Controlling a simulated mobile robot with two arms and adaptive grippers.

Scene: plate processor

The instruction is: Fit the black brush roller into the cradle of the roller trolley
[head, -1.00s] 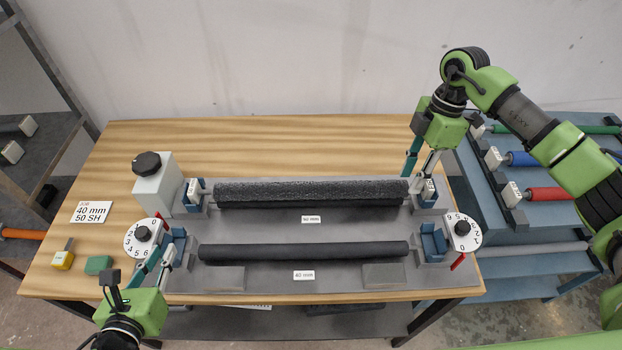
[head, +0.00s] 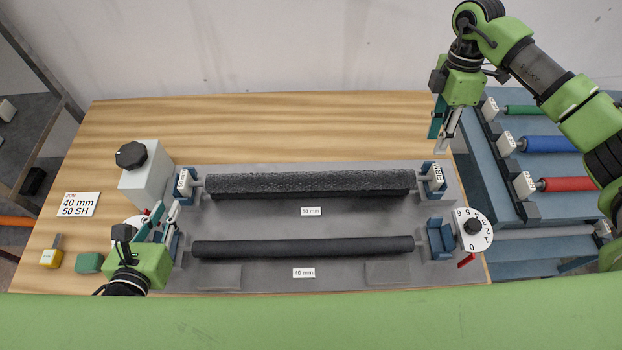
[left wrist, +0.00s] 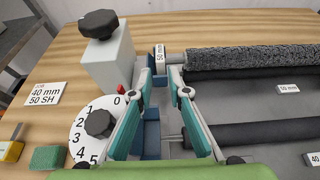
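The black brush roller (head: 310,182), with a rough surface, lies across the back of the grey bed (head: 310,228), its white end blocks at blue holders. The left wrist view shows its left part (left wrist: 250,60). The roller trolley (head: 500,170) stands right of the table. It carries green, blue and red rollers; its grey lower bar (head: 545,235) is partly visible. My left gripper (head: 166,210) is open and empty over the front left blue holder (left wrist: 150,140). My right gripper (head: 440,140) is open and empty, apart from the roller, above its right end block (head: 437,178).
A smooth black roller (head: 300,247) lies in front of the brush roller. A white box with a black knob (head: 145,178) stands at the back left. A numbered dial (head: 472,230) stands at the right. The wooden tabletop (head: 280,130) behind the bed is clear.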

